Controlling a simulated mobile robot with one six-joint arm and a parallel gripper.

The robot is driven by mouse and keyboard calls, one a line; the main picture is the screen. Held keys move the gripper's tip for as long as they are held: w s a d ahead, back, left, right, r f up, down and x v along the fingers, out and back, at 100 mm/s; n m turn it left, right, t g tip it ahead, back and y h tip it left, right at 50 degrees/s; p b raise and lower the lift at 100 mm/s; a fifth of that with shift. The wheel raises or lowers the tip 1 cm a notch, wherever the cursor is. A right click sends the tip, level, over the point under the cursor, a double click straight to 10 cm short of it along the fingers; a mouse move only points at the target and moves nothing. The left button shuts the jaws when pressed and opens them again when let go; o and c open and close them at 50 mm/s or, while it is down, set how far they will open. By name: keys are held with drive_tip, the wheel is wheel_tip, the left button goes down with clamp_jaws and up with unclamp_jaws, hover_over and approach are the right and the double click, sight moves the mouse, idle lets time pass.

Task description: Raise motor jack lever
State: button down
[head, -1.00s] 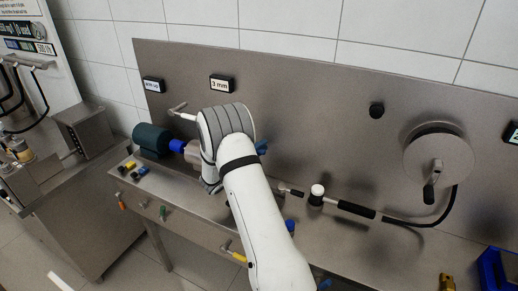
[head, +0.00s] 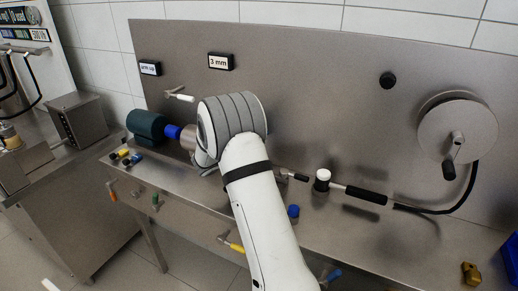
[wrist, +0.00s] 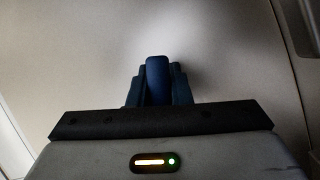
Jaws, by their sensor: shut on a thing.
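My gripper (wrist: 158,85) shows in the wrist view, its two dark blue fingers closed on a blue handle (wrist: 157,75). I cannot tell for sure whether this handle is the motor jack lever. In the head view my gripper and what it holds are hidden behind my white arm. The dark teal motor (head: 146,126) with its blue coupling (head: 172,132) lies on the bench just left of my wrist. A lever with a white handle (head: 184,97) sticks out from the back panel above the motor.
Green (head: 155,203), yellow (head: 236,246) and orange (head: 111,191) handles stick out along the bench front. A black-gripped rod (head: 362,194) and a white-topped knob (head: 322,176) are right of my arm. A round disc housing (head: 457,125) is on the panel at right.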

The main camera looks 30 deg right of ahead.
drive_tip(key=b, duration=0.2)
drive_tip(key=f+m+b, duration=0.1)
drive_tip(key=b, duration=0.1)
drive_tip(key=shift+w+a+f+m+y, duration=0.1)
drive_tip(key=shift+w+f+m+y, duration=0.1)
drive_tip(key=shift+f+m+y, duration=0.15)
drive_tip(key=shift+r, duration=0.15)
drive_tip(key=c, duration=1.3)
unclamp_jaws()
drive_tip(key=shift+a, duration=0.1)
drive_tip(key=b+v, duration=0.1)
drive_tip(key=v, duration=0.6)
drive_tip(key=shift+a+r, duration=0.15)
drive_tip(key=shift+a, duration=0.15)
